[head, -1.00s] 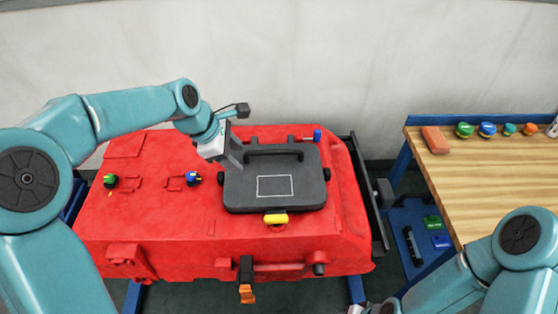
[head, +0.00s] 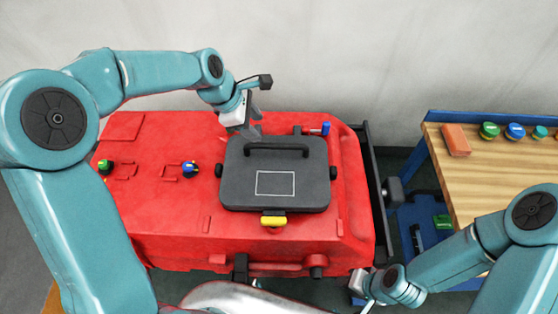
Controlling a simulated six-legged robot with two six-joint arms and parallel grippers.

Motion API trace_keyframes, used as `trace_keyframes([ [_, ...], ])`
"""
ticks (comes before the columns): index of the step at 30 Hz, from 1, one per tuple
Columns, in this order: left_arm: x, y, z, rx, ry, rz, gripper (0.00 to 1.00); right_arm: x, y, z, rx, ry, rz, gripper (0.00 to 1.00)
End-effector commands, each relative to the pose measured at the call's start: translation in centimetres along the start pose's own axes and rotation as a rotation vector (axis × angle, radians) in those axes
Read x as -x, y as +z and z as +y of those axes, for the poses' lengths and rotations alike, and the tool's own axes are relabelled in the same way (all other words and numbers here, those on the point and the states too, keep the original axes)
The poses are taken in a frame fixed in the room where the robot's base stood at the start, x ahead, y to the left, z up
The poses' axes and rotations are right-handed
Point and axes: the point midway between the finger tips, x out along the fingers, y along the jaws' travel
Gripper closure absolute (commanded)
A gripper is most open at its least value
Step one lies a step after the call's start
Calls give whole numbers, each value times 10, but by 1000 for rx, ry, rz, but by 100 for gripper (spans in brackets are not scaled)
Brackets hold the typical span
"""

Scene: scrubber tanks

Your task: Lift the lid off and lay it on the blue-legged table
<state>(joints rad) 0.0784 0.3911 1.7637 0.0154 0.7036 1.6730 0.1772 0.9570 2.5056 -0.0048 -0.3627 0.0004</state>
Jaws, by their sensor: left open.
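The dark grey lid (head: 250,197) lies flat on top of the red tank (head: 180,225). It has a black bar handle (head: 278,148) along its far side and a white outlined rectangle. My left gripper (head: 253,131) is open at the lid's far left edge, just behind and left of the handle, and holds nothing. Whether its fingers touch the lid is unclear. The blue-legged table (head: 500,185) has a wooden top and stands at the right. My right gripper (head: 363,284) is low, near the tank's front right corner; its jaws are too small to read.
A yellow latch (head: 273,220) sits at the lid's front edge and a blue-tipped part (head: 325,128) behind it. An orange-brown block (head: 455,140) and several coloured knobs line the table's back edge. The table's middle is clear. A dark rail (head: 372,180) runs along the tank's right side.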

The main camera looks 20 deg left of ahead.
Motion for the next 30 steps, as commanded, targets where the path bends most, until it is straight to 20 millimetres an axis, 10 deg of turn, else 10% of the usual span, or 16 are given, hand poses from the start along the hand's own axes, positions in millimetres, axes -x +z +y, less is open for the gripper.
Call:
trace_keyframes([
  [9,-68,1,-4,0,-4,1,49,9,0,-4,1,0,0,57],
  [30,-136,4,2,1,1,1,49,26,0,-10,1,0,1,57],
])
